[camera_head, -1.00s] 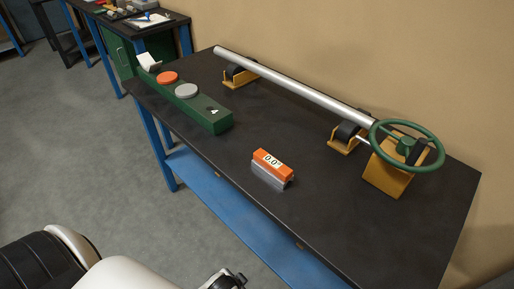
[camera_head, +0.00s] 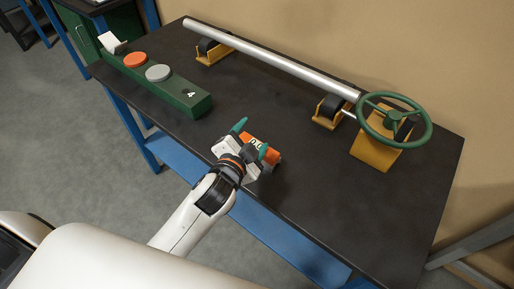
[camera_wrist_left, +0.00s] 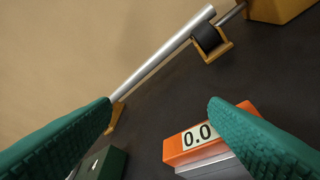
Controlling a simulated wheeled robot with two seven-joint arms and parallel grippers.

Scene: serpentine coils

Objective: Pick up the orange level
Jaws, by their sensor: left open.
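The orange level (camera_head: 272,157) stands on the black table top near its front edge. It is a small orange block with a white "0.0" display and a grey metal lower part. My left gripper (camera_head: 252,138) is open just in front of it and partly hides it in the head view. In the left wrist view the level (camera_wrist_left: 176,154) is at the lower right, partly behind the right green finger. My right gripper does not show.
A green box (camera_head: 184,97) with an orange and a grey disc lies left of the level. A silver pipe (camera_head: 270,57) rests on yellow roller stands behind, with a green handwheel (camera_head: 428,127) at its right end. The table right of the level is clear.

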